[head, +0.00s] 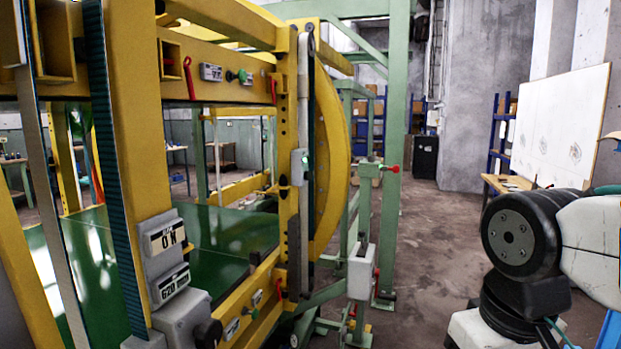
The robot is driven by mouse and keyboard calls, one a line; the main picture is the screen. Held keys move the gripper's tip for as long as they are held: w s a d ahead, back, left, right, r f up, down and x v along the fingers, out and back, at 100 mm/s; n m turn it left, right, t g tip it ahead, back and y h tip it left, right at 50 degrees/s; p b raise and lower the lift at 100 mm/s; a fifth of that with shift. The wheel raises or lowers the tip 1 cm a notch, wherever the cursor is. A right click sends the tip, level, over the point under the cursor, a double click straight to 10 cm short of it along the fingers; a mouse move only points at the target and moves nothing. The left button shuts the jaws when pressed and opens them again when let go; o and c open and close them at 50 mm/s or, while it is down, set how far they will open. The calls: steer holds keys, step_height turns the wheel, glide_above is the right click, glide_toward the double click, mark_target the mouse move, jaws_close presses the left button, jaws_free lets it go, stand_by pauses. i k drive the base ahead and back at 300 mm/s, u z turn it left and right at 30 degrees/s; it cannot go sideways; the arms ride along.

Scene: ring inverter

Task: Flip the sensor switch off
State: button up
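The yellow ring inverter frame (135,150) fills the left half of the head view. A small grey box with a lit green spot (300,167) is on its right-hand yellow post and may be the sensor. A labelled grey box (165,240) sits low on the near post, with a second labelled plate (172,283) below it. A green knob (243,76) is on the upper beam, beside another labelled plate (211,72). I cannot tell for certain which of these is the sensor switch, or any switch position. My gripper is not in view.
A white board (560,125) leans on a table (508,184) at right. Part of my arm shows lower right.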

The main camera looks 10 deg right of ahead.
mark_target(308, 176)
steer(key=k, duration=0.6)
steer(key=z, duration=0.95)
steer(key=i, duration=2.1)
steer(key=u, duration=1.05)
steer(key=i, duration=0.8)
steer(key=u, duration=0.7)
